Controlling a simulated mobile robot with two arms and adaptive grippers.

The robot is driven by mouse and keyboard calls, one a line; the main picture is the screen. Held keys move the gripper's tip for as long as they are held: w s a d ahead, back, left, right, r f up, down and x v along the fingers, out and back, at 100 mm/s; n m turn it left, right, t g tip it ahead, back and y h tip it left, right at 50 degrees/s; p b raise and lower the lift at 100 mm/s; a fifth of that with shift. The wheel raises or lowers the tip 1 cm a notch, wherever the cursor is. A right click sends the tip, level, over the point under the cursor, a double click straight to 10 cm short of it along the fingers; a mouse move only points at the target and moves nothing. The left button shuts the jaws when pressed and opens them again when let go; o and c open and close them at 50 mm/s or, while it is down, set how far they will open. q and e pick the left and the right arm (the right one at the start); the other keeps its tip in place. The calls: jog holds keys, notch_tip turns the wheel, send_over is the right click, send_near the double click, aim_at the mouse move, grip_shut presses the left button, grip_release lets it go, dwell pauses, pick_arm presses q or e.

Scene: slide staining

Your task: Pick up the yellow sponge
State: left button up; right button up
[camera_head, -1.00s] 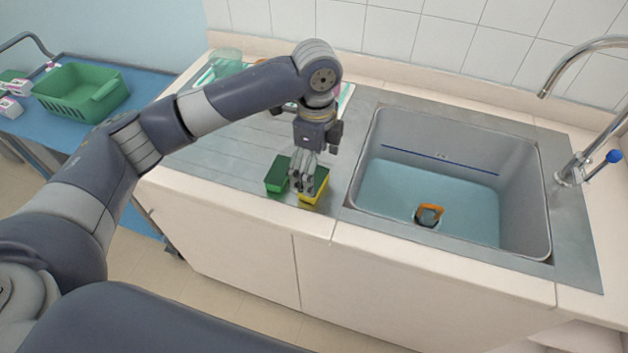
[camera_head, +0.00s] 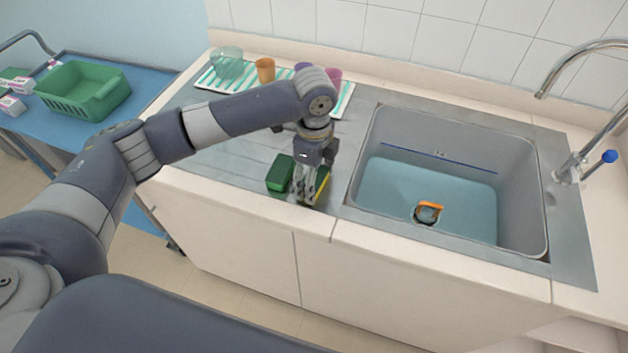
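The yellow sponge (camera_head: 323,189) lies on the grey drainer beside the sink, close to the counter's front edge. My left gripper (camera_head: 308,197) points down right at it, and its fingers hide much of it. Whether the fingers are open or closed on the sponge does not show clearly. My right gripper is not in view.
The sink (camera_head: 450,155) to the right holds water and an orange-rimmed object (camera_head: 430,208). A striped mat (camera_head: 212,80) behind my arm bears an orange cup (camera_head: 265,70) and other cups. A green basket (camera_head: 85,92) stands on the blue table at left.

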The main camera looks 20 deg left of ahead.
pick_arm(q)
jog(key=shift+w+r, duration=0.1)
jog(key=shift+r, duration=0.45)
notch_tip(320, 180, up, 2)
jog(key=shift+d+r+b, duration=0.1)
jog(key=shift+r+b, duration=0.1)
jog(key=shift+b, duration=0.5)
jog(key=s+d+b, duration=0.1)
jog(key=s+d, duration=0.1)
jog(key=s, duration=0.5)
jog(key=s+d+r+b, duration=0.1)
jog(key=s+d, duration=0.1)
jog(key=s, duration=0.6)
jog(key=shift+s+d+r, duration=0.2)
jog(key=shift+d+r, duration=0.05)
jog(key=shift+d, duration=0.15)
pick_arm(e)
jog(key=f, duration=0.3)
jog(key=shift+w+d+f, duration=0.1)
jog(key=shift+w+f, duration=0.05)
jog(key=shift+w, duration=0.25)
pick_arm(q)
jog(key=shift+c, duration=0.3)
jog(key=shift+c, duration=0.7)
